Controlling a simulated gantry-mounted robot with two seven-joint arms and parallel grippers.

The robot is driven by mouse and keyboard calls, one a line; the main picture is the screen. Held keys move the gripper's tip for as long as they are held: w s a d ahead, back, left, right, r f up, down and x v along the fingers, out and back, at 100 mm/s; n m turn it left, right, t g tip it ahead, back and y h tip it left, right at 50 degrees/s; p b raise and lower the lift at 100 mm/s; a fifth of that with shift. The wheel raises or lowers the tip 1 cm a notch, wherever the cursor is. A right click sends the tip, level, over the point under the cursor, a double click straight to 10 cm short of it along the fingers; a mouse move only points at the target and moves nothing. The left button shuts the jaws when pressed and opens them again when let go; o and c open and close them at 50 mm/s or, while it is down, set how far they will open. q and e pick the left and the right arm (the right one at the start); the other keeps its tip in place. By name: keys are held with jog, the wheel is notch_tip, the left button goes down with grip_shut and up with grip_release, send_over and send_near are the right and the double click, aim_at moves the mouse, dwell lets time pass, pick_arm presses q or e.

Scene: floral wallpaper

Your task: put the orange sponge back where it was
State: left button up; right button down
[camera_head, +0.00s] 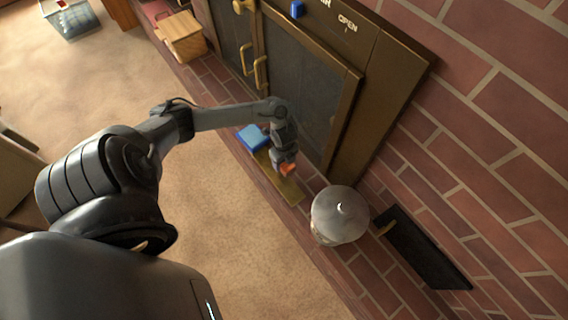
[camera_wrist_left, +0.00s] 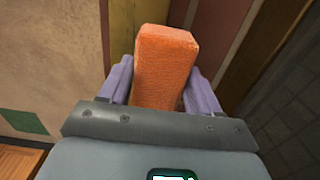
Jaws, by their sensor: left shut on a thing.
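The orange sponge (camera_wrist_left: 164,66) is a rough orange block in the left wrist view, between the two purple fingers. My left gripper (camera_wrist_left: 160,88) is shut on it. In the head view the left gripper (camera_head: 284,168) is above a yellowish flat board (camera_head: 285,189) on the brick ledge, and only a small bit of the sponge (camera_head: 288,170) shows at its tip. Whether the sponge touches the board cannot be told. My right gripper is in neither view.
A lidded grey-white pot (camera_head: 339,214) stands on the brick ledge close to the board. A framed fireplace door (camera_head: 300,90) with brass handles rises behind. A black plate (camera_head: 424,247) is on the brick at right. A wooden box (camera_head: 183,37) stands farther back.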

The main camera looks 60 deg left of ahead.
pick_arm(q)
jog(key=shift+f+b, duration=0.35)
jog(key=shift+f, duration=0.6)
jog(key=shift+s+f, duration=0.2)
jog(key=shift+f, duration=0.2)
jog(key=shift+w, duration=0.1)
jog(key=o, duration=0.9)
jog(key=shift+o, duration=0.2)
jog(key=shift+r, duration=0.1)
jog(key=shift+r, duration=0.25)
notch_tip(320, 180, up, 12)
jog(key=p, duration=0.6)
jog(key=shift+f+p, duration=0.25)
jog(key=shift+p, duration=0.15)
